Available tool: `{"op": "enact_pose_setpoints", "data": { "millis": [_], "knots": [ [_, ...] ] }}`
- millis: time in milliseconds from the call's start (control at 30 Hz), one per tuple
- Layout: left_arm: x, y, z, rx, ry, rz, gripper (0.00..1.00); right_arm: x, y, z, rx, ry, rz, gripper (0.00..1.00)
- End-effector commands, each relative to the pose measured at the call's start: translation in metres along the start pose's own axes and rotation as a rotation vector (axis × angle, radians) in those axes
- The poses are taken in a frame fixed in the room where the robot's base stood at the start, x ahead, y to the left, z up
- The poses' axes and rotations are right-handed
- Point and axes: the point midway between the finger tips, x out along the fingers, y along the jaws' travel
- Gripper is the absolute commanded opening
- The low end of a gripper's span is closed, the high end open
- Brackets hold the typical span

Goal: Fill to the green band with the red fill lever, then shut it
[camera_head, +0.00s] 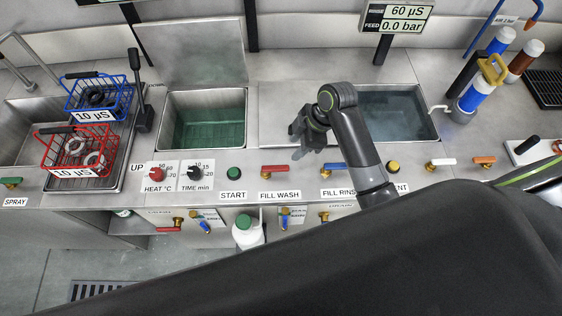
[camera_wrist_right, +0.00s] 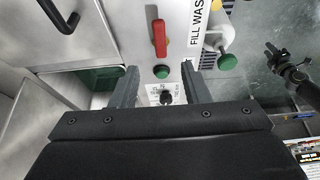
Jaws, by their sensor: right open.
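The red fill lever (camera_head: 274,168) lies crosswise on the front panel above the FILL WASH label (camera_head: 280,195). It also shows in the right wrist view (camera_wrist_right: 159,36), beyond my fingertips and apart from them. The wash tank (camera_head: 247,112) stands behind the panel to the left and holds greenish liquid (camera_head: 208,134). I cannot make out a green band on its wall. My right gripper (camera_head: 303,140) is open and empty, above the counter, behind and right of the lever. Its two fingers show in the wrist view (camera_wrist_right: 158,84).
A blue lever (camera_head: 334,168) sits right of the red one, partly beside my right arm. The green START button (camera_head: 233,173) and two knobs are to the left. A blue basket (camera_head: 98,97) and a red basket (camera_head: 75,150) stand at the left. A rinse tank (camera_head: 398,110) lies behind my arm.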

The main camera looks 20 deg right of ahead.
Motion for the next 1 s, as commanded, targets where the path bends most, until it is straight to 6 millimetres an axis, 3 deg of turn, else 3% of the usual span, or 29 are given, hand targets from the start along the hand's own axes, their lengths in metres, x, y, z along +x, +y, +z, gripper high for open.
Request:
{"op": "enact_pose_setpoints", "data": {
  "millis": [500,700,1000],
  "knots": [
    [-0.011,-0.001,-0.001,0.000,-0.001,0.000,0.36,0.091,-0.001,0.000,0.002,-0.002,-0.002,0.42],
    [-0.012,-0.001,-0.001,0.000,-0.001,0.000,0.36,0.110,0.000,0.000,0.002,0.000,-0.001,0.42],
    [-0.013,-0.001,-0.001,0.000,0.000,0.000,0.36,0.117,0.000,0.000,0.001,-0.001,0.002,0.42]
  ]
}}
